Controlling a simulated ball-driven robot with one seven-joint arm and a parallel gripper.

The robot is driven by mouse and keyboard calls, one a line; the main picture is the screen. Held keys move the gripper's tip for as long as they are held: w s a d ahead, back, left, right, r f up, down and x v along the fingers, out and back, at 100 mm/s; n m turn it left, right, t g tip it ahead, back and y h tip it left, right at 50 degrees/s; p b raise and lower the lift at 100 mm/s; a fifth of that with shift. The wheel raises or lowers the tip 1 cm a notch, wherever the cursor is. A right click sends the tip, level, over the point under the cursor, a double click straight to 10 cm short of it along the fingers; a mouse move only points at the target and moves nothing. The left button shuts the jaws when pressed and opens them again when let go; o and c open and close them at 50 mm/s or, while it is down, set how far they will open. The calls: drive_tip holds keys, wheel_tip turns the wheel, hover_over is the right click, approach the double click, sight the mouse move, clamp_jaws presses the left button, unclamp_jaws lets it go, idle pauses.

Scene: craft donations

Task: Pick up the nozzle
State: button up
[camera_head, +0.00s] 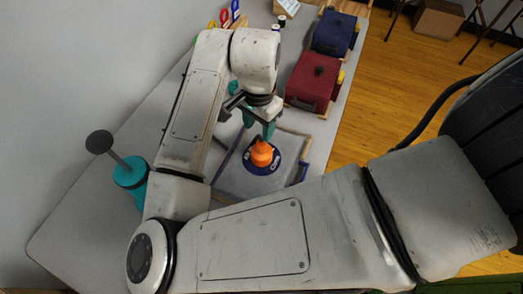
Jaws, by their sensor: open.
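The orange nozzle (262,154) stands on a dark blue round disc (251,167) with white lettering, near the middle of the camera_head view. My gripper (259,126) points down with its teal fingertips just behind and above the nozzle in the picture. The jaws are open, with nothing seen between them. I cannot tell the exact height gap between the fingertips and the nozzle. My arm hides part of the table in front.
The disc lies on a grey framed board (240,183) on the light table (75,225). Dark red (312,78) and dark blue (335,33) cases stand at the back right. Small coloured bottles (226,17) are at the back.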

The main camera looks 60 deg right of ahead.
sight(262, 151)
drive_tip(key=shift+o, duration=1.4)
drive_tip(key=shift+f+n, duration=0.55)
drive_tip(key=shift+n, duration=0.35)
drive_tip(key=o, duration=0.5)
wheel_tip(262, 151, down, 4)
drive_tip(key=shift+f, duration=0.25)
drive_tip(key=shift+s+d+f, duration=0.1)
drive_tip(key=shift+s+f, duration=0.1)
drive_tip(key=shift+f, duration=1.35)
drive_tip(key=shift+s+f, duration=0.2)
drive_tip(key=shift+f, duration=1.3)
